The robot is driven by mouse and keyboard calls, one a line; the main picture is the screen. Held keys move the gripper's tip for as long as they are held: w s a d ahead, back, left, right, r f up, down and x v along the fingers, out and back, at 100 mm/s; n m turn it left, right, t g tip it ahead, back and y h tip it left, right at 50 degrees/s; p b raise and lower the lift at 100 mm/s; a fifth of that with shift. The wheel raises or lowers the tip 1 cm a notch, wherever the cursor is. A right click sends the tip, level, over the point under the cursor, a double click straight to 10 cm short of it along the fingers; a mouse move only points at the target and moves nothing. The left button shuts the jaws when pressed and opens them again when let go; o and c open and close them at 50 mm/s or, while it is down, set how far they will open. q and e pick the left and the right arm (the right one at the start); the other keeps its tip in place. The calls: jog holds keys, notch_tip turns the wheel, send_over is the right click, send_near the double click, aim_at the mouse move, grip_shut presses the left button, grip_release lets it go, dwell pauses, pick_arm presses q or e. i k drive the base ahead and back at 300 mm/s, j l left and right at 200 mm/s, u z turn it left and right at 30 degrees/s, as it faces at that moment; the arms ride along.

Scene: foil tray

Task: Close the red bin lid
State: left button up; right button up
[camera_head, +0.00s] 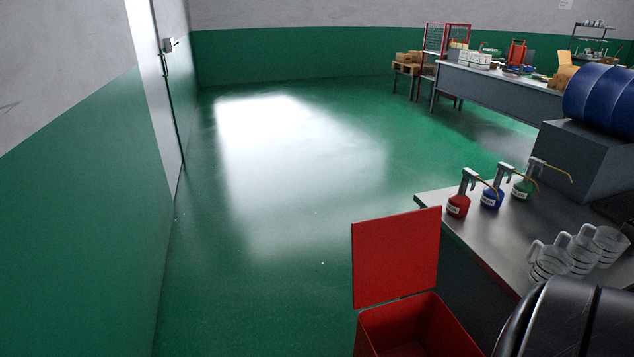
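The red bin (440,318) stands at the bottom of the head view, right of the middle, beside the grey workbench. Its square red lid (396,256) stands upright, raised at the bin's far edge. The bin is open and I see into its dark red inside; its lower part is cut off by the picture edge. Neither of my grippers is in the view.
The workbench (470,222) at right carries red, blue and green oil cans, clear jugs (572,256) and a dark rounded object (570,325) near the bin. A blue drum (602,100) lies behind. Green floor (260,250) left of the bin is clear, up to the wall.

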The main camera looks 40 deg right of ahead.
aim_at(394, 256)
jog(key=i+l+z, duration=0.1)
jog(key=i+z, duration=0.4)
jog(key=i+j+z, duration=0.1)
jog(key=i+z, duration=0.4)
jog(key=i+j+z, duration=0.25)
jog(key=z, duration=0.25)
jog(key=i+j+z, duration=0.1)
jog(key=z, duration=0.35)
jog(key=i+j+z, duration=0.25)
jog(key=z, duration=0.15)
jog(key=i+j+z, duration=0.25)
jog(key=z, duration=0.2)
jog(key=i+j+z, duration=0.1)
jog(key=j+z, duration=0.2)
jog(key=z, duration=0.15)
